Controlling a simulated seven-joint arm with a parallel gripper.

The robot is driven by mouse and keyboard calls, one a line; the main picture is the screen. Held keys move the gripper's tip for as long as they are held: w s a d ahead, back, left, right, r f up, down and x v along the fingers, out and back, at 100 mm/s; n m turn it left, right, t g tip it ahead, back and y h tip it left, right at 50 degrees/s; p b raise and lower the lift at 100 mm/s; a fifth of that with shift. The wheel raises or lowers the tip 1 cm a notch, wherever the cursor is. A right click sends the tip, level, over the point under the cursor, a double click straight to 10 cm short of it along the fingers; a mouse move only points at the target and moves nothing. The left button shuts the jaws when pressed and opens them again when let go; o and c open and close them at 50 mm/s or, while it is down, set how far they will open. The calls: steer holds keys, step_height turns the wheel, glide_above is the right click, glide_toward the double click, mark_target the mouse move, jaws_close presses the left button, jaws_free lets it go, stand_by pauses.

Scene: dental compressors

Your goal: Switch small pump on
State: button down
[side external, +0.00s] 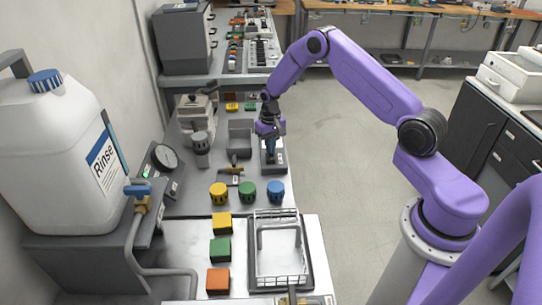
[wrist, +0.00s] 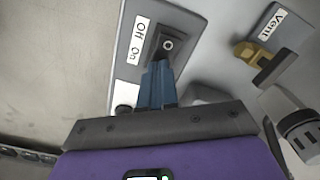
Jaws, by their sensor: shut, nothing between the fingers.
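A dark rocker switch (wrist: 168,44) with a round mark sits on a light grey plate (wrist: 124,72) in the wrist view. A label beside it reads "Off" and "On" (wrist: 137,42), with "Off" farther from my gripper. My gripper (wrist: 158,68) is shut and empty; its blue fingertips are at the "On" end of the switch. I cannot tell whether they touch it, and they hide that end. In the side view my gripper (side external: 269,151) points down over the switch plate (side external: 273,168), where the switch itself is hidden.
A brass valve (wrist: 247,53) labelled "Vent" is right of the switch plate in the wrist view. In the side view, yellow (side external: 218,192), green (side external: 247,191) and blue (side external: 276,190) knobs stand nearer the camera.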

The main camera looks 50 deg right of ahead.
steer(key=shift+r, duration=3.2)
steer(key=s+a+r+n, duration=0.4)
steer(key=s+a+r, duration=0.3)
steer(key=s+a, duration=0.15)
steer(key=s+a+r+n, duration=0.4)
steer(key=s+a+r, duration=0.35)
steer(key=a, duration=0.25)
steer(key=s+d+r+n, duration=0.1)
steer(key=s+n, duration=0.2)
steer(key=s, duration=0.9)
steer(key=s+r+n, duration=0.2)
steer(key=s+n, duration=0.2)
steer(key=s, duration=0.8)
steer(key=shift+d+r+n, duration=0.2)
steer(key=shift+d+n, duration=0.1)
steer(key=shift+d, duration=0.05)
